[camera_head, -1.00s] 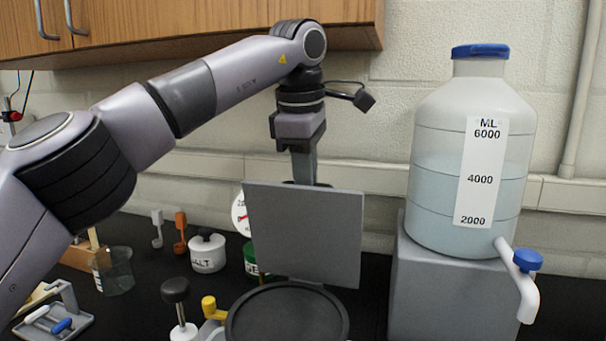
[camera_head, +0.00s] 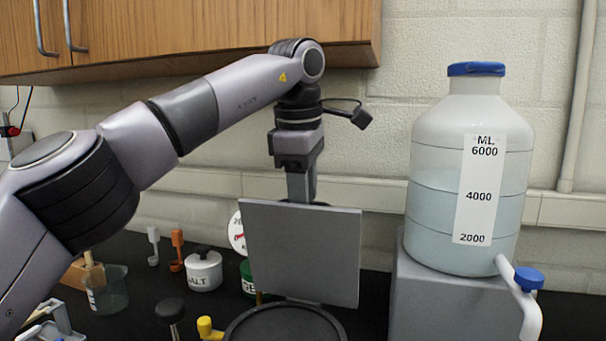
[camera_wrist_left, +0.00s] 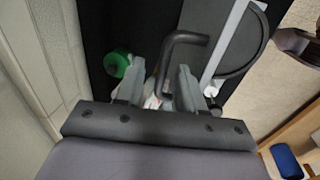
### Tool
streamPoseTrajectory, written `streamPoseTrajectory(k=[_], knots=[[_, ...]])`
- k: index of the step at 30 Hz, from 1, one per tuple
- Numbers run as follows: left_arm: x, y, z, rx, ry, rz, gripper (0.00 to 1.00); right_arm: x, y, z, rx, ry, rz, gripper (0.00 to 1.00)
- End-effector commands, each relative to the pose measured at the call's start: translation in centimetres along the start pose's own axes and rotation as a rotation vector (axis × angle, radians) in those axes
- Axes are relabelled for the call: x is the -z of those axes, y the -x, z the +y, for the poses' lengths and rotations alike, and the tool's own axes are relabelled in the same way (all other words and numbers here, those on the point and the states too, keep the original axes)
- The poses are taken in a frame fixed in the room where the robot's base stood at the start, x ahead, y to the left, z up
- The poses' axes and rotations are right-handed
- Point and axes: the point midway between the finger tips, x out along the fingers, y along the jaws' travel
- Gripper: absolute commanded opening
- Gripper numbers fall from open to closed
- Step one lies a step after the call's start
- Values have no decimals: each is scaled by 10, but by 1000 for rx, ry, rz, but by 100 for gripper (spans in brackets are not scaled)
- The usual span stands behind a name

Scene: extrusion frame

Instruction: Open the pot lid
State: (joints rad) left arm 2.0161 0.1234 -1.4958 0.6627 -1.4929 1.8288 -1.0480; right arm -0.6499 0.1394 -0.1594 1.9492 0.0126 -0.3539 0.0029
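A square grey panel (camera_head: 302,254), seemingly the lid, stands upright at the rear of a round black pot (camera_head: 284,326), cut off by the bottom edge in the head view. My left gripper (camera_head: 301,188) points down behind the panel, and its fingertips are hidden there. In the left wrist view the two fingers (camera_wrist_left: 158,88) are apart. A dark bent handle (camera_wrist_left: 186,40) reaches down close to and between them. I cannot tell whether it touches a finger. My right gripper is out of view.
A white salt jar (camera_head: 204,272), a beaker (camera_head: 110,292) and a black-topped object (camera_head: 170,310) stand at left. A wooden cabinet (camera_head: 200,30) hangs above.

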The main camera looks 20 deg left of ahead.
Motion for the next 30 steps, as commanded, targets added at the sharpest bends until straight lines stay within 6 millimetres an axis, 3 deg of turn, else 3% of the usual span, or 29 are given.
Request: streamPoseTrajectory(k=[8,12,30], knots=[[-2,38,0,-1,1,-1,38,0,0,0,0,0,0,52],[-2,47,0,1,0,1,38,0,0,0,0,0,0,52],[-1,60,-1,3,-1,1,38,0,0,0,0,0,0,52]])
